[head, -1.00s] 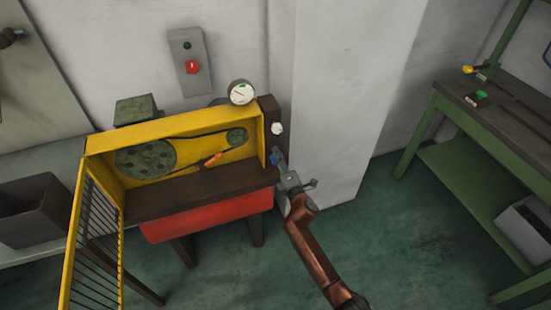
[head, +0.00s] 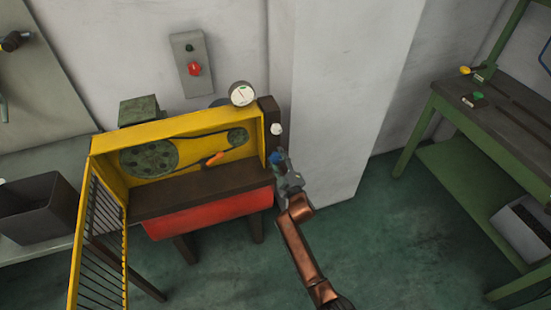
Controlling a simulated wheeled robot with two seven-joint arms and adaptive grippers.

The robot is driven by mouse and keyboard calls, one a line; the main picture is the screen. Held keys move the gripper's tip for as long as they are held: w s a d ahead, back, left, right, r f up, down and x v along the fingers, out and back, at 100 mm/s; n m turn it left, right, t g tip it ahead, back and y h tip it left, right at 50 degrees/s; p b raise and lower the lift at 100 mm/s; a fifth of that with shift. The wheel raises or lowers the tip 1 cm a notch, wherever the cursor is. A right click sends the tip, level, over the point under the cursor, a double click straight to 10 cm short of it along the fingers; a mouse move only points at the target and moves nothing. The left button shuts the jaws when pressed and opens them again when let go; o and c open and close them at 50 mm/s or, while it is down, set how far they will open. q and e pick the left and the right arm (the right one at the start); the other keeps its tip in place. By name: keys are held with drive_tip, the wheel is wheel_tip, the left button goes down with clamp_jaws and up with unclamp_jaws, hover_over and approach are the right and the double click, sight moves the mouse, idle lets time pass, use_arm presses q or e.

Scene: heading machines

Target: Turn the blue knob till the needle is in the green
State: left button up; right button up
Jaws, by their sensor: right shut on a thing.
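The blue knob (head: 276,157) sits on the dark post (head: 268,122) at the right end of the yellow-framed machine. My right gripper (head: 279,164) is shut on the knob, and its fingers partly hide it. The round white gauge (head: 241,94) stands on top of the machine, above and left of the knob. Its thin red needle slants up to the left from the dial's middle. The gauge is too small to tell surely whether the needle lies in the green. My left gripper is not in view.
The open yellow mesh guard (head: 98,245) hangs at the machine's left. A wall box (head: 191,67) with a red knob is behind. A white pillar (head: 345,110) stands close right of my gripper. A green bench (head: 480,125) is far right, with clear floor between.

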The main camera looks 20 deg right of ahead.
drive_tip(key=shift+f+m, duration=0.1)
drive_tip(key=shift+m, duration=0.4)
drive_tip(key=o, duration=1.2)
drive_tip(key=shift+c, duration=0.2)
drive_tip(key=s, duration=1.2)
drive_tip(key=shift+d, duration=0.2)
